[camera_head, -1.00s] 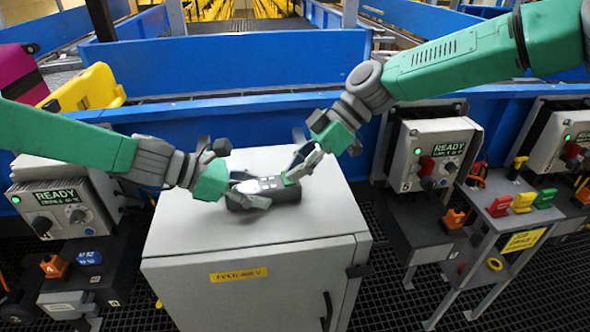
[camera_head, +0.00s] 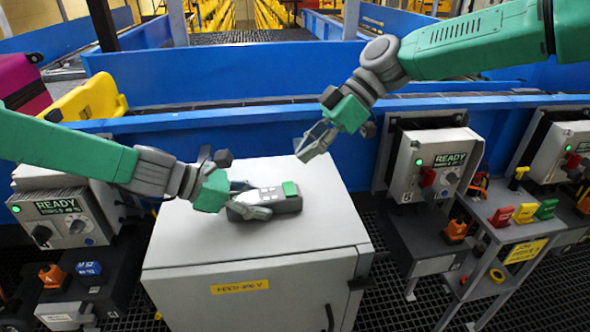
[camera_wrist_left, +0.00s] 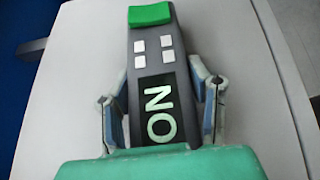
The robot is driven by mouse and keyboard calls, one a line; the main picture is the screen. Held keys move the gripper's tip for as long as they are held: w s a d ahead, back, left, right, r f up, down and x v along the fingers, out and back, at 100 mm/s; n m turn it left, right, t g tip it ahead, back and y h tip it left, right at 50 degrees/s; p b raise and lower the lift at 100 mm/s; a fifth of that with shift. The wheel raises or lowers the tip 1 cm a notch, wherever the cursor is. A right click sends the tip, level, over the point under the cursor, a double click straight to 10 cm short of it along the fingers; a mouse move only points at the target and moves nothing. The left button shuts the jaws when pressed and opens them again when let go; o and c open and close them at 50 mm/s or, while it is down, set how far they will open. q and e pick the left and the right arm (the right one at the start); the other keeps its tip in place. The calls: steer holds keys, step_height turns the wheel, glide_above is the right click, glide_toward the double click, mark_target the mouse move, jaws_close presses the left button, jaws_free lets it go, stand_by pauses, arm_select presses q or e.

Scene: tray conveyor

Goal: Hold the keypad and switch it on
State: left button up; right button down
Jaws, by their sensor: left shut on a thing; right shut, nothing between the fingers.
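The keypad (camera_head: 276,203) is a dark grey block with a green button at its far end, lying on top of the light grey cabinet (camera_head: 200,240). My left gripper (camera_head: 248,199) is shut on the keypad's near end, one finger on each side. In the left wrist view the keypad (camera_wrist_left: 182,72) shows white keys, the green button and a display that reads ON; the left gripper's fingers (camera_wrist_left: 160,105) touch both its sides. My right gripper (camera_head: 306,150) is shut and empty, above and behind the keypad, apart from it.
A blue conveyor wall (camera_head: 250,133) runs behind the cabinet. Control boxes reading READY stand at the left (camera_head: 70,218) and right (camera_head: 435,160). A small stand (camera_head: 510,245) with coloured tags is at the right. The cabinet top around the keypad is clear.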

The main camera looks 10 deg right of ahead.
arm_select(q)
steer(key=shift+d, duration=0.1)
arm_select(e)
steer(key=s+v, duration=0.1)
steer(key=v, duration=0.6)
steer(key=shift+d, duration=0.3)
steer(key=shift+s, duration=0.1)
arm_select(q)
steer(key=o, duration=1.4)
